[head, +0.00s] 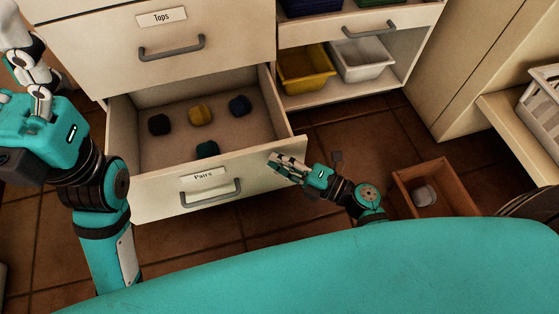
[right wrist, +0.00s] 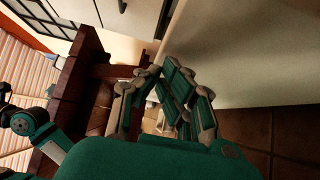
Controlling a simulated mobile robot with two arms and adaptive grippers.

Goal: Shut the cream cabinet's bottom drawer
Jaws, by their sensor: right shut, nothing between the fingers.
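The cream cabinet's bottom drawer (head: 240,182), labelled "Pairs", stands open with a grey handle (head: 211,194) on its front. Several small dark and yellow bundles lie inside. My right gripper (head: 272,160) is shut and empty, at the right part of the drawer front; whether it touches is unclear. The right wrist view shows its fingers (right wrist: 160,75) close beside a pale panel (right wrist: 235,65). My left gripper (head: 30,75) is at the upper left, left of the drawer; its finger opening is unclear.
The "Tops" drawer (head: 150,45) above is closed. A shelf to the right holds a yellow bin (head: 306,72) and a white bin (head: 363,60). A wooden box (head: 404,188) with a pale item stands on the tiled floor, right of my right gripper.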

